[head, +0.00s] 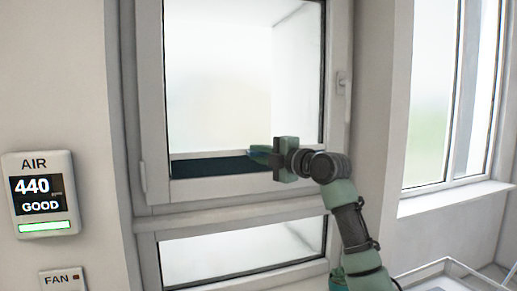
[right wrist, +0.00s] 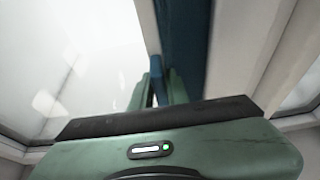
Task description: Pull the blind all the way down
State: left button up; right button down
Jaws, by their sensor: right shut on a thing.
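The window (head: 245,80) fills the middle of the head view. A pale horizontal bar (head: 205,155) crosses low in its upper pane, with a dark blue strip (head: 215,168) under it, just above the bottom frame. I cannot tell for sure which of these is the blind's cloth. My right gripper (head: 260,151) is at the right part of the bar. In the right wrist view its fingers are shut on a small blue tab (right wrist: 156,67) beside the dark blue strip (right wrist: 184,45). The fingers hide part of the tab. My left gripper is not in view.
A window handle (head: 341,83) sits on the right frame. A lower pane (head: 235,252) lies below. An air monitor (head: 41,195) and a fan panel (head: 62,279) are on the left wall. A second window (head: 432,95) with a sill (head: 450,198) is at right, above a white-railed thing (head: 450,268).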

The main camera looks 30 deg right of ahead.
aim_at(263, 155)
jog(key=shift+f, duration=0.15)
jog(key=c, duration=1.4)
grip_release()
jog(key=shift+c, duration=0.2)
jog(key=shift+s, duration=0.1)
jog(key=shift+s+d, duration=0.1)
jog(key=shift+s, duration=0.25)
jog(key=s+b, duration=0.1)
jog(key=s, duration=0.1)
jog(key=s+b, duration=0.1)
jog(key=s, duration=0.1)
jog(key=s+d+b, duration=0.1)
jog(key=s, duration=0.1)
jog(key=shift+s, duration=0.4)
